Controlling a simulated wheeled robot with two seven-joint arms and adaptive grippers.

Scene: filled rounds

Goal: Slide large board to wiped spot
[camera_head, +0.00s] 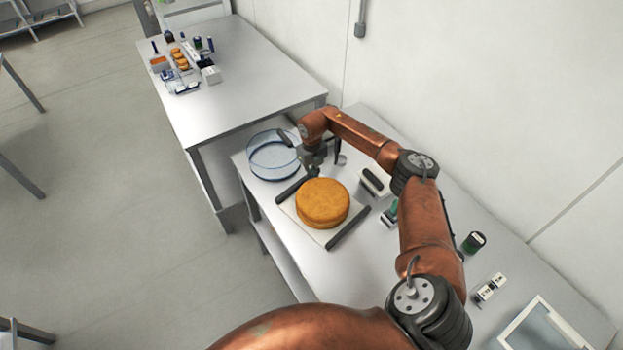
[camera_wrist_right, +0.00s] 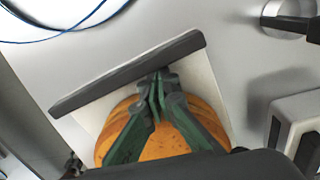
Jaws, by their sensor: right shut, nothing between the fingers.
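The large board is a pale square slab (camera_head: 287,207) with a dark bar handle along its far-left edge and another (camera_head: 349,228) along its near-right edge. A round golden-brown cake (camera_head: 322,203) sits on it. In the right wrist view the board (camera_wrist_right: 205,88), the cake (camera_wrist_right: 176,139) and one dark handle (camera_wrist_right: 120,75) show. My right gripper (camera_wrist_right: 158,80) is shut and empty, its tips beside the inner edge of that handle and over the board; contact cannot be told. In the head view my right gripper (camera_head: 312,168) is partly hidden by its wrist. I cannot make out a wiped spot.
A clear blue-rimmed round container (camera_head: 272,158) stands just beyond the board at the table's far-left end. A white-and-black block (camera_head: 375,182) and green-marked items (camera_head: 390,213) stand to the right. The wall bounds the right side.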

